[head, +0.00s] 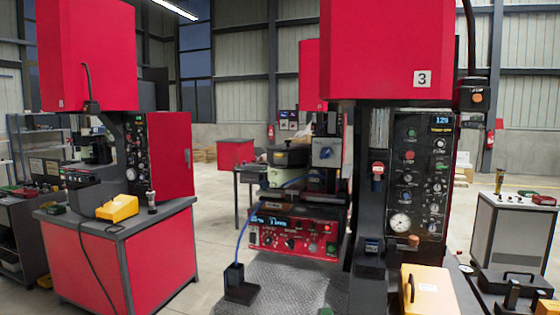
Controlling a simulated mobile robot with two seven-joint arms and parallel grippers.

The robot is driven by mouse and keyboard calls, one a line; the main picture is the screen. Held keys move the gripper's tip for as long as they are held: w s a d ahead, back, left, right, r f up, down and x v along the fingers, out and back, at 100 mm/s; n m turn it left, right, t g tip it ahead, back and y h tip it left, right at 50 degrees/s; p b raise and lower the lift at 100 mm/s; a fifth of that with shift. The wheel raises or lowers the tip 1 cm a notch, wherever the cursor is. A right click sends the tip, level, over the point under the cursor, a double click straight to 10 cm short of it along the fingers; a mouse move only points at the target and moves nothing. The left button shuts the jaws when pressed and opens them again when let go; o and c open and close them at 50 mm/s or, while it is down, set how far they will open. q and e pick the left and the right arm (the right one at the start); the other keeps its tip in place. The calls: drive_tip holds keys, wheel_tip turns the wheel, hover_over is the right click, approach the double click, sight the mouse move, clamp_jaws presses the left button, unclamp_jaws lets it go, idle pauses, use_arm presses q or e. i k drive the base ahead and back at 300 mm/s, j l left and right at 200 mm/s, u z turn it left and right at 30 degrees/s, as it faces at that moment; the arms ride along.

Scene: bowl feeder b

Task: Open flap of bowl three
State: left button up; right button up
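A red machine housing (385,55) with a "3" label (422,79) hangs large at the upper right, above a dark column and a black control panel (418,170) with knobs, a gauge and a lit display. A yellow-orange cover (430,290) with a dark handle sits at the foot of this machine and is cut by the lower edge. I cannot tell whether it is the flap, and no bowl shows clearly. Neither of my grippers is in view.
A red control box (293,232) and a cable-fed black block (238,285) stand left of machine three. A similar red machine (88,55) on a red cabinet (125,262) is at left. A pale cabinet (510,238) is at right. Open floor (215,215) lies between.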

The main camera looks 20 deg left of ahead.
sight(279, 159)
drive_tip(key=i+j+z, duration=0.1)
drive_tip(key=j, duration=0.25)
drive_tip(key=i+j+z, duration=0.15)
drive_tip(key=i+j, duration=0.15)
drive_tip(key=i+j+z, duration=0.1)
drive_tip(key=j, duration=0.3)
drive_tip(key=i+j+z, duration=0.15)
drive_tip(key=j, duration=0.25)
drive_tip(key=i+j+z, duration=0.1)
drive_tip(key=j, duration=0.3)
drive_tip(key=i+j+z, duration=0.15)
drive_tip(key=j, duration=0.3)
drive_tip(key=i+j+z, duration=0.1)
drive_tip(key=j, duration=0.3)
